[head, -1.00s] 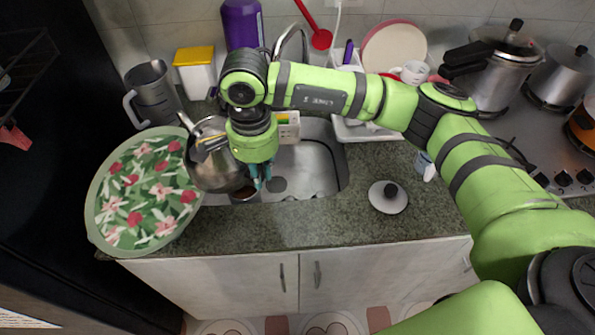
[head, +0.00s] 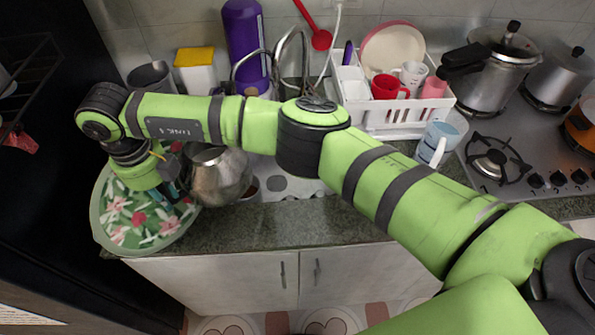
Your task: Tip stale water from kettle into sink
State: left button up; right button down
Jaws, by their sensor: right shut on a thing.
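The metal kettle (head: 222,178) is at the left end of the sink (head: 290,187), beside the floral tray. It looks tilted, but its spout and any water are hard to make out. My right gripper (head: 182,193) is left of the kettle, above the tray, and shut on the kettle, apparently at its handle side. The grip itself is partly hidden by the gripper body. My right arm covers much of the sink and the counter to its right. My left gripper is not in view.
A floral tray (head: 130,225) overhangs the counter's left end. A grey jug (head: 150,76), yellow-lidded box (head: 195,72) and purple bottle (head: 243,40) stand behind. A dish rack (head: 385,121) and stove pots (head: 495,70) are at right. The counter's front strip (head: 290,222) is clear.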

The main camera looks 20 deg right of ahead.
jog(key=a+m, duration=0.2)
jog(key=m, duration=0.1)
jog(key=shift+s+a+r, duration=0.2)
jog(key=shift+s+a, duration=0.15)
jog(key=shift+s, duration=0.05)
